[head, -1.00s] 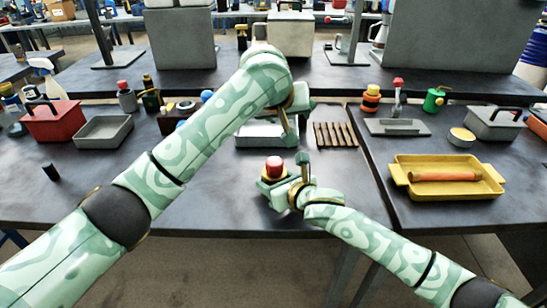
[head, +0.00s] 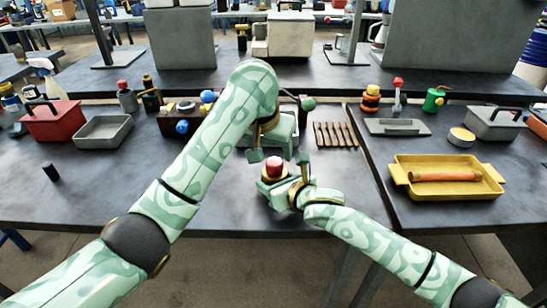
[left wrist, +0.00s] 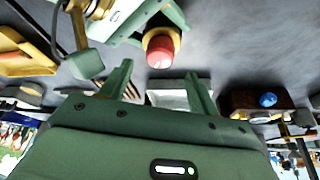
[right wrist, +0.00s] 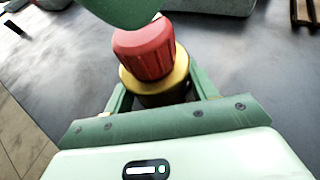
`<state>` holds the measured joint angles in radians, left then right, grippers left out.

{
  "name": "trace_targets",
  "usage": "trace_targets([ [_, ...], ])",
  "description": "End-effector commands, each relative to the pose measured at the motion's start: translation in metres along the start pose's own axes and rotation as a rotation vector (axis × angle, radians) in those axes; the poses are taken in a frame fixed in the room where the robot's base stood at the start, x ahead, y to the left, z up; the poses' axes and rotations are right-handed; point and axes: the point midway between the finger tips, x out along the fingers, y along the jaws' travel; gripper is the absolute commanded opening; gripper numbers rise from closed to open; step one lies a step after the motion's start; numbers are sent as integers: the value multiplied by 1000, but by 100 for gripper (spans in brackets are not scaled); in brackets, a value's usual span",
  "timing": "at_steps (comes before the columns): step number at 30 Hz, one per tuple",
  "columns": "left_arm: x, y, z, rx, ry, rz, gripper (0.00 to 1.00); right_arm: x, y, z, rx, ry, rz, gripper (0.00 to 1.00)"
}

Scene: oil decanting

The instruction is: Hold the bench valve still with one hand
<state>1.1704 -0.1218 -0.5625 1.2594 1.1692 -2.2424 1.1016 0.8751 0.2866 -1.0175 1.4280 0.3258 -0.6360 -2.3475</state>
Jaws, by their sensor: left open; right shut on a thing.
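The bench valve (head: 274,168) stands on the near bench, with a red knob above a yellow collar and a dark body. It also shows in the left wrist view (left wrist: 161,48) and fills the middle of the right wrist view (right wrist: 150,55). My right gripper (head: 273,188) is shut on the valve's lower body, its fingers on either side below the collar in the right wrist view. My left gripper (head: 278,146) is open and empty, just behind the valve in the head view. Its two fingers (left wrist: 160,85) point towards the knob, apart from it.
Behind my left gripper are a pale tray, partly hidden, and a brown slatted rack (head: 336,134). A dark block with blue balls (head: 182,127) stands to the left. A yellow tray (head: 440,190) with an orange roll lies right.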

Motion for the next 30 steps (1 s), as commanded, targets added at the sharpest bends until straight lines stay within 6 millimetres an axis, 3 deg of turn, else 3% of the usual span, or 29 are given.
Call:
trace_targets([
  [3,23,-1,0,-1,-3,-2,61,0,0,0,0,1,0,20],
  [7,38,0,0,0,-2,0,61,0,0,0,0,1,0,20],
  [18,45,0,0,0,1,0,61,0,0,0,0,1,1,20],
  [23,45,0,0,0,0,0,17,0,0,0,0,1,1,20],
  [30,45,0,0,7,0,2,16,0,0,0,0,1,0,20],
])
